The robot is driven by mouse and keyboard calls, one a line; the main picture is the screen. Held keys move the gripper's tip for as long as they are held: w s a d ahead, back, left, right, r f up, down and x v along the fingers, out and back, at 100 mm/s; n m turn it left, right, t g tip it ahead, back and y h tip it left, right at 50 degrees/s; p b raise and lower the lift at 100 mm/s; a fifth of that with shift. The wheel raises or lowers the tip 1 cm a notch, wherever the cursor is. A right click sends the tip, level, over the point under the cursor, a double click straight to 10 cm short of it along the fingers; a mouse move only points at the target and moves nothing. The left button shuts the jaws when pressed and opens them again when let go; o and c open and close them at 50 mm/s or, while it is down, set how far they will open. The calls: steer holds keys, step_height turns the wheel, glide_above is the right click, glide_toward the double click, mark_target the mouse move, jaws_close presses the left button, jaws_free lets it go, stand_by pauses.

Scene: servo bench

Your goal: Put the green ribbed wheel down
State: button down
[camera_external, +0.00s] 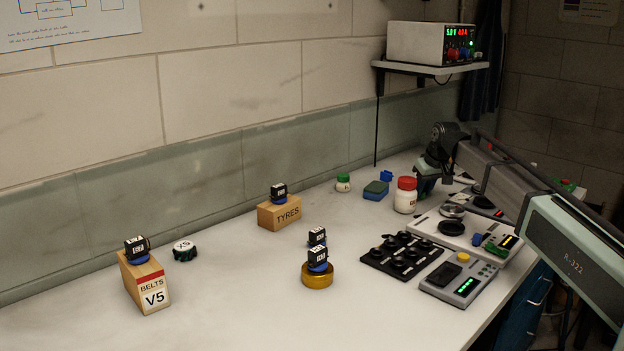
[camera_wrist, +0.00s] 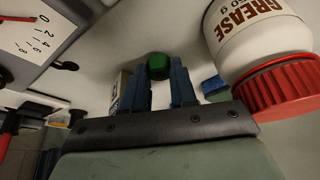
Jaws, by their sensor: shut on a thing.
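My gripper (camera_wrist: 164,84) shows in the wrist view with two blue fingers apart by the width of a small dark green piece, which looks like the green ribbed wheel (camera_wrist: 159,66), between their tips. In the external view my gripper (camera_external: 425,186) hangs at the back right of the bench, just right of the red-lidded grease jar. The wheel cannot be made out clearly there. Whether it touches the bench cannot be told.
The grease jar (camera_external: 405,196) is close beside my gripper and also fills the right of the wrist view (camera_wrist: 255,35). A blue-green sponge (camera_external: 376,191), a green-lidded jar (camera_external: 343,183) and a scale (camera_external: 450,228) are near.

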steer(key=shift+f, duration=0.45)
steer(key=shift+f, duration=0.1)
steer(key=c, duration=0.9)
jaws_free()
steer(key=v, duration=1.2)
steer(key=shift+s, duration=0.1)
